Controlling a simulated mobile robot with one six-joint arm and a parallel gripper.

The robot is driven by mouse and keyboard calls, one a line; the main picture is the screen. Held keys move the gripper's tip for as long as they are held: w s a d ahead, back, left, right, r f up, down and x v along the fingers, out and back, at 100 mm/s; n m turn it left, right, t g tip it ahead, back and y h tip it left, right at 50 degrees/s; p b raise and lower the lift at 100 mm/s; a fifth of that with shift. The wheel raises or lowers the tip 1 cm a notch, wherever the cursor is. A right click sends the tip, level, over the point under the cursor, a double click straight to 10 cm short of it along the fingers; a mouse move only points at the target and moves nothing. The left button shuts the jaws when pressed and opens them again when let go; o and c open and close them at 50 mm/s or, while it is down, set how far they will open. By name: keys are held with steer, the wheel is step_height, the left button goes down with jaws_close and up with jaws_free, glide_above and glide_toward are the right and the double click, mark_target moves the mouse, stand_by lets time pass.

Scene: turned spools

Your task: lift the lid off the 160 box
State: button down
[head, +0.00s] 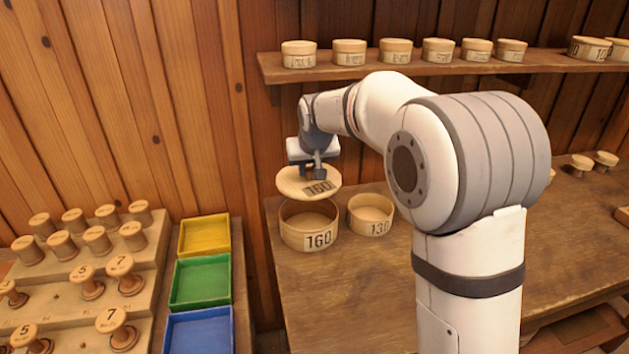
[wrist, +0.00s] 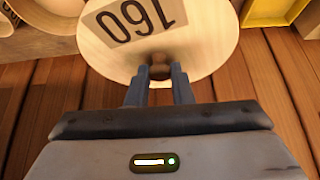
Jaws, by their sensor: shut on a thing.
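The 160 box (head: 309,234) is a round wooden box on the left end of the bench, with its open top showing in the head view. Its round lid (head: 292,187), marked 160, hangs above the box, apart from it and slightly tilted. My gripper (head: 317,175) is shut on the lid.
An open box marked 130 (head: 371,214) stands just right of the 160 box. A wall shelf (head: 420,66) with several small lidded boxes runs behind. Yellow (head: 205,235), green (head: 201,281) and blue (head: 199,331) trays and a rack of spools (head: 100,270) are at left.

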mark_target(309, 170)
steer(key=shift+r+p, duration=0.95)
steer(key=shift+r, duration=0.7)
